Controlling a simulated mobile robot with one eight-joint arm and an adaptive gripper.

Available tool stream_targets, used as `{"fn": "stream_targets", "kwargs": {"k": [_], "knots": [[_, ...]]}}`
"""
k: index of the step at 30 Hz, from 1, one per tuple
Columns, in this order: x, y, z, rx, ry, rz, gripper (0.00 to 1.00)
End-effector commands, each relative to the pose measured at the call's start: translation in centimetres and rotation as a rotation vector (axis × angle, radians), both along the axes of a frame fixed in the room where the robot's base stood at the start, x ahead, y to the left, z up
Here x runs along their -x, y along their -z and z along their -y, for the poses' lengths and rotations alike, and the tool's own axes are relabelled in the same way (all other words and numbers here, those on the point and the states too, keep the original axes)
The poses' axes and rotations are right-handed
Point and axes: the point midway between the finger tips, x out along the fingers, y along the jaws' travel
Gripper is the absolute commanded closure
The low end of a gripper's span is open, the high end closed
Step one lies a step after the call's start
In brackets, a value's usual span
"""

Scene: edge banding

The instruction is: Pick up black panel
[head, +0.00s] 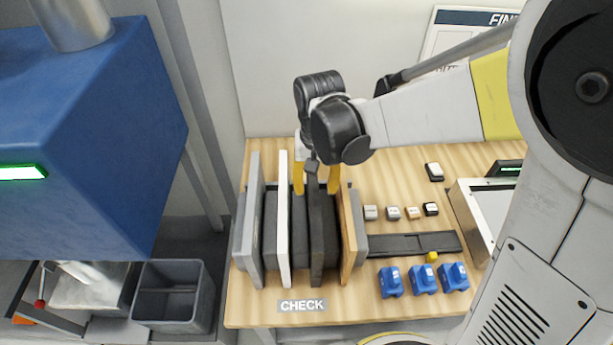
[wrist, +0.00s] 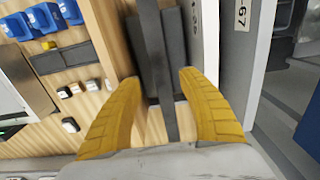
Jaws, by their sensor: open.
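The black panel (head: 323,240) stands upright in a grey rack on the wooden table, between a white panel (head: 284,225) on its left and a wood-coloured panel (head: 348,235) on its right. My gripper (head: 316,180) is above the rack with its yellow fingers open, one on each side of the black panel's top edge. In the wrist view the black panel (wrist: 160,65) runs as a thin dark strip between the two fingers (wrist: 163,85). Gaps show between the strip and both fingertips. The panel's lower part is partly hidden by rack dividers.
A grey panel (head: 252,220) stands at the rack's left end. Right of the rack are small blocks (head: 393,213), a dark tray (head: 410,245) and several blue items (head: 423,279). A CHECK label (head: 302,306) lies in front. A blue machine (head: 90,130) and grey bin (head: 173,296) are left.

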Motion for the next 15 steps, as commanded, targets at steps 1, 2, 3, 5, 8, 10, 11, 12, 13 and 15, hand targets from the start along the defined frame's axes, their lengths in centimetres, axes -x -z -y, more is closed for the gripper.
{"fn": "stream_targets", "kwargs": {"k": [1,2,3,5,8,10,11,12,13,15], "knots": [[-0.1,1.1,0.0,0.0,0.0,0.0,0.52],[-0.1,1.5,0.0,0.0,0.0,0.001,0.52],[-0.1,2.0,0.0,0.0,0.0,0.001,0.52],[-0.1,2.5,0.0,0.0,0.0,0.001,0.52],[0.0,3.1,0.0,-0.001,0.0,0.001,0.52],[0.0,4.1,-0.1,-0.001,-0.001,0.001,0.52],[0.0,4.6,-0.2,-0.001,-0.001,0.002,0.52],[0.0,5.3,-0.2,-0.001,-0.001,0.002,0.52],[0.0,5.8,-0.3,-0.001,-0.001,0.002,0.52],[0.0,6.8,-0.3,-0.001,0.0,0.002,0.52]]}}
